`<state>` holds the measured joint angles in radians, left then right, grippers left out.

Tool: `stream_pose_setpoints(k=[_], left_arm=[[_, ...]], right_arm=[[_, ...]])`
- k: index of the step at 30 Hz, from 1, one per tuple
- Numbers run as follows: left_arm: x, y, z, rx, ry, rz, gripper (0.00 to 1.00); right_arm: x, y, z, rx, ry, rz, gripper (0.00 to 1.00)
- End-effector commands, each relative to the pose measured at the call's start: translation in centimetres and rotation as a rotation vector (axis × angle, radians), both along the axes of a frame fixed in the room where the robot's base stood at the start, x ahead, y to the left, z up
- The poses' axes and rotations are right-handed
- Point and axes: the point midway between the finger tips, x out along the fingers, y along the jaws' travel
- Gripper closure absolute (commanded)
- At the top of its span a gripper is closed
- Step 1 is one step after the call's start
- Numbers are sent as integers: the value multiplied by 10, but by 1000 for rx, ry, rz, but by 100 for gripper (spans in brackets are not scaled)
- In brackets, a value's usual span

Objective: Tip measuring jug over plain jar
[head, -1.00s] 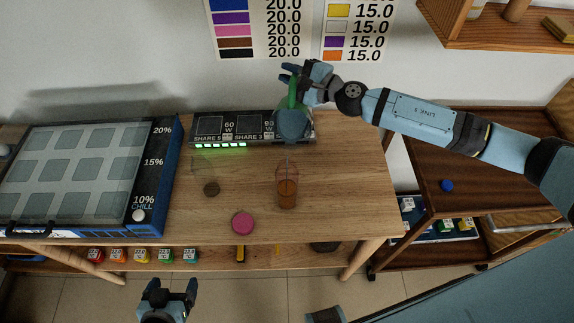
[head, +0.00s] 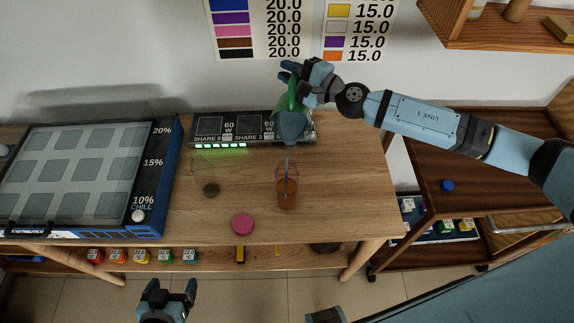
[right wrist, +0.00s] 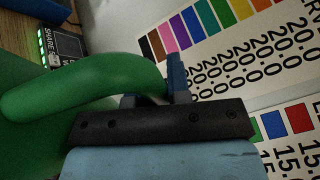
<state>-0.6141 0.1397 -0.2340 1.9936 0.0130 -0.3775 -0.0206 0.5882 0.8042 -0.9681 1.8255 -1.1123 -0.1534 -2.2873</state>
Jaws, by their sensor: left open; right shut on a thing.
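The measuring jug (head: 293,126) has a green handle (head: 291,97) and a blue-grey body. It is tilted in the air, its lower end toward the front of the table. My right gripper (head: 307,80) is shut on the green handle, which fills the left of the right wrist view (right wrist: 90,90). A clear jar (head: 288,190) with orange-brown contents stands upright below and in front of the jug. A thin blue streak (head: 287,163) shows between the jug and this jar. My left gripper (head: 168,294) is open and empty, in front of the table.
Another clear vessel (head: 206,178) with dark contents stands left of the jar. A pink disc (head: 242,224) lies near the table's front edge. A blue-sided chill unit (head: 150,185) fills the left; a lit panel (head: 230,130) stands behind. The table's right part is clear.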

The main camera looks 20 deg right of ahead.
Motion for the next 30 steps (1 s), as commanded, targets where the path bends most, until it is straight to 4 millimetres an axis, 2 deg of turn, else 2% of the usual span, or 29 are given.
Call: stream_pose_setpoints(k=[30], left_arm=[[0, -1, -7, -1, 0, -1, 14]], right_arm=[[-14, 7, 3, -34, -74, 0, 100]])
